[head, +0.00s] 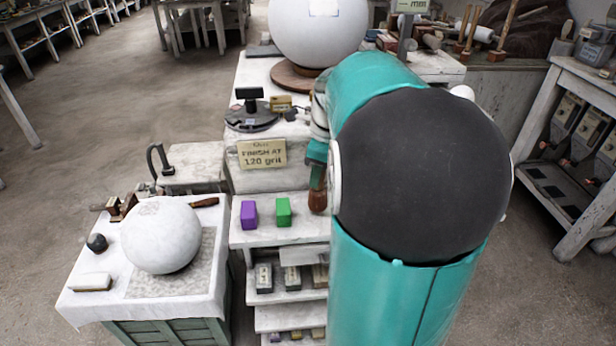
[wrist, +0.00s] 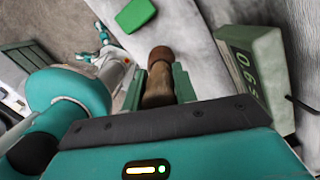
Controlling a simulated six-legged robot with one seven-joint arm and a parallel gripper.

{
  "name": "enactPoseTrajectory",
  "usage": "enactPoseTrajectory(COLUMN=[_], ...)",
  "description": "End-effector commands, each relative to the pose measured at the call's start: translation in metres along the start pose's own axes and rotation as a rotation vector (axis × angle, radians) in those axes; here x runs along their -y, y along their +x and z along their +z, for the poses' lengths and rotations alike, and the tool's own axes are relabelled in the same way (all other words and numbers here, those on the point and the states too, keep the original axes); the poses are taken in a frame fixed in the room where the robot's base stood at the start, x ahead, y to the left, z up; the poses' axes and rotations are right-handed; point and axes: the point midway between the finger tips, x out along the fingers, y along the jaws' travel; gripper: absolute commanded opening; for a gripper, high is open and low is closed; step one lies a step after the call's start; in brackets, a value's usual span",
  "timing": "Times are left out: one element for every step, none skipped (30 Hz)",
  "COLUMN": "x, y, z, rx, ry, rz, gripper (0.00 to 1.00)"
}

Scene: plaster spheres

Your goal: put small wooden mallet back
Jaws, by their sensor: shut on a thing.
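The small wooden mallet (wrist: 158,78) is brown and sits between the two green fingers of my gripper (wrist: 158,88) in the wrist view. My gripper is shut on it. In the head view the mallet (head: 318,198) shows below my gripper (head: 317,170), at the right part of a white shelf top, right of a green block. I cannot tell whether the mallet touches the shelf top. My arm hides what lies to the right of it.
The white shelf (head: 285,232) bears a purple block (head: 249,214) and a green block (head: 284,211). A sign (head: 262,153) stands behind them. On the left, a cloth-covered table holds a plaster sphere (head: 161,236). A larger sphere (head: 318,30) stands at the back.

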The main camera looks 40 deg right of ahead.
Motion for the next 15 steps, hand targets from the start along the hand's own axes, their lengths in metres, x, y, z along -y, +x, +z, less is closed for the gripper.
enactPoseTrajectory(x=[0.003, 0.004, 0.008, 0.007, 0.007, 0.007, 0.007, 0.006, 0.007, 0.007, 0.007, 0.007, 0.007, 0.007, 0.007], y=[0.004, 0.007, 0.011, 0.015, 0.021, 0.027, 0.032, 0.035, 0.038, 0.039, 0.039, 0.039, 0.039, 0.039, 0.039], z=[-0.001, -0.001, -0.001, -0.002, -0.003, -0.004, -0.005, -0.005, -0.005, -0.005, -0.005, -0.005, -0.005, -0.005, -0.005], rx=[0.000, -0.001, -0.001, -0.001, -0.001, -0.001, -0.001, -0.001, 0.000, 0.000, 0.000, 0.001, 0.001, 0.001, 0.001], ry=[0.001, 0.001, 0.001, 0.001, 0.002, 0.002, 0.002, 0.001, 0.000, 0.000, 0.000, 0.000, 0.000, 0.000, 0.000], rz=[0.002, 0.003, 0.003, 0.003, 0.004, 0.004, 0.004, 0.003, 0.001, 0.000, 0.000, -0.001, -0.001, -0.001, 0.000], gripper=[0.02, 0.02, 0.02, 0.02, 0.02, 0.02, 0.02, 0.02, 0.02, 0.02, 0.02, 0.02, 0.02, 0.02, 0.02])
